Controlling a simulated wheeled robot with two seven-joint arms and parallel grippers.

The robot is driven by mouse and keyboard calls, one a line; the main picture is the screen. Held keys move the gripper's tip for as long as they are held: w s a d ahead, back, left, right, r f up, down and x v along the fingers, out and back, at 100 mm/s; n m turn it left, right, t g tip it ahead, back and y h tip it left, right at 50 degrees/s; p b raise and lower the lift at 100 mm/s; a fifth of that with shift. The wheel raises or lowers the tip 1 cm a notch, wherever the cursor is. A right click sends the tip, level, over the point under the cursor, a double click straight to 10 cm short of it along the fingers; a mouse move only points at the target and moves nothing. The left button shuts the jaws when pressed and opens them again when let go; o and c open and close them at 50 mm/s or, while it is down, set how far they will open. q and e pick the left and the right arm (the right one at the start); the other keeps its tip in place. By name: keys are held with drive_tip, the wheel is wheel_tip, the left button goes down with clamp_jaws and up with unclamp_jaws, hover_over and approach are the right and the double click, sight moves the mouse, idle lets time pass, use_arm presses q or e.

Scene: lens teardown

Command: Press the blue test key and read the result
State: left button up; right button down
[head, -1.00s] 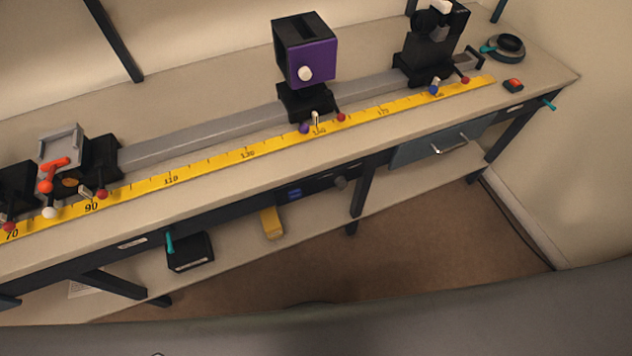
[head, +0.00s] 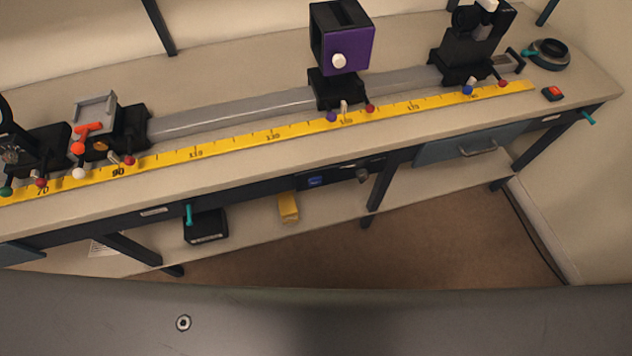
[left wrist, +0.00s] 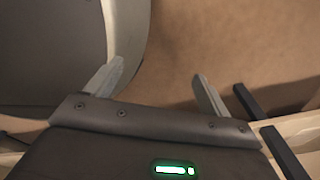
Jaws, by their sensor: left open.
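The blue key (head: 315,180) shows as a small blue patch on the dark panel under the front edge of the bench, below the yellow scale. A round dark knob (head: 362,175) is to its right on the same strip. No readout that I can make out shows beside it. My left gripper (left wrist: 159,70) is open and empty in the left wrist view, with brown floor beyond its fingers. Neither gripper shows in the head view.
A bench (head: 480,122) carries a rail (head: 225,112), a yellow scale (head: 220,149), a purple-faced box (head: 348,50) and other mounts. A red-topped button box (head: 552,93) is at the right. A yellow block (head: 288,207) and black box (head: 206,226) lie on the lower shelf.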

use_arm(q)
clamp_jaws()
idle(0.3)
idle(1.2)
